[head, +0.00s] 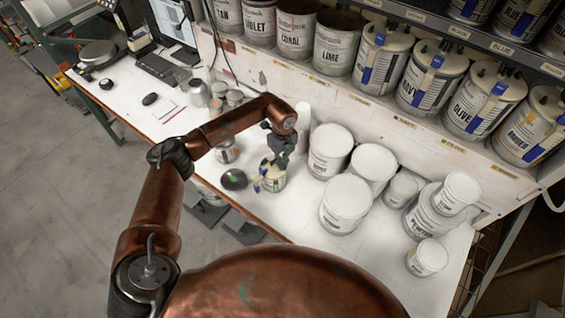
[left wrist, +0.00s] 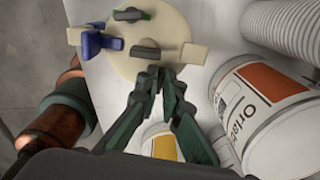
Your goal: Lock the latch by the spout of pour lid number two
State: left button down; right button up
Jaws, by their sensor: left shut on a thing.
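A small can with a cream pour lid (head: 272,179) stands on the white bench. In the left wrist view the pour lid (left wrist: 122,58) carries dark grey raised parts, cream tabs and a blue latch-like part (left wrist: 97,42) at its left edge. No number is legible on it. My left gripper (head: 281,152) points down over this lid. In the left wrist view my left gripper (left wrist: 160,82) has its fingertips together at the lid's near edge, shut on a part of the lid that the fingers mostly hide. My right gripper is not in view.
White tubs (head: 345,204) crowd the bench to the right. An orange-labelled can (left wrist: 272,105) stands close by on the right in the wrist view. Shelved cans with pour lids (head: 430,78) line the back.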

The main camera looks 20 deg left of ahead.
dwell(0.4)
pick_arm(q)
jog(key=shift+f+m+b, duration=0.1)
jog(key=shift+m+b, duration=0.6)
jog(key=shift+b, duration=0.2)
jog(key=m+b, duration=0.4)
jog(key=m, duration=0.1)
jog(key=shift+w+d+b, duration=0.1)
jog(key=shift+b, duration=0.3)
jog(key=m+b, duration=0.3)
jog(key=m, duration=0.1)
jog(key=shift+d+m, duration=0.15)
jog(key=shift+m, duration=0.25)
jog(key=shift+m+b, duration=1.2)
jog(key=shift+m, duration=0.6)
jog(key=c, duration=2.1)
grip_release()
jog(key=shift+d, duration=0.1)
